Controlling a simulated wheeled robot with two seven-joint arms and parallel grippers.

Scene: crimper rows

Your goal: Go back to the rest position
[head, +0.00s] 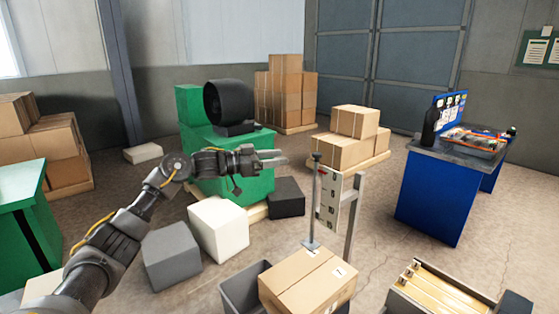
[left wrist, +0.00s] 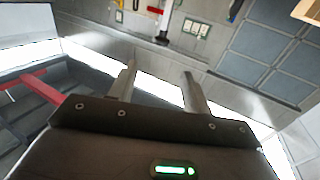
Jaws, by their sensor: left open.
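My left gripper (head: 272,159) reaches in from the left in the head view, held level in the air in front of the green cabinet. In the left wrist view its two fingers (left wrist: 160,88) stand apart with nothing between them. Behind the fingers are a wall and ceiling, seen tilted. My right gripper is not in view.
A cardboard box (head: 305,282) and a grey bin (head: 238,290) stand at the front. A stand with a sign board (head: 328,200) rises behind them. White (head: 218,229) and grey (head: 171,256) blocks lie below my arm.

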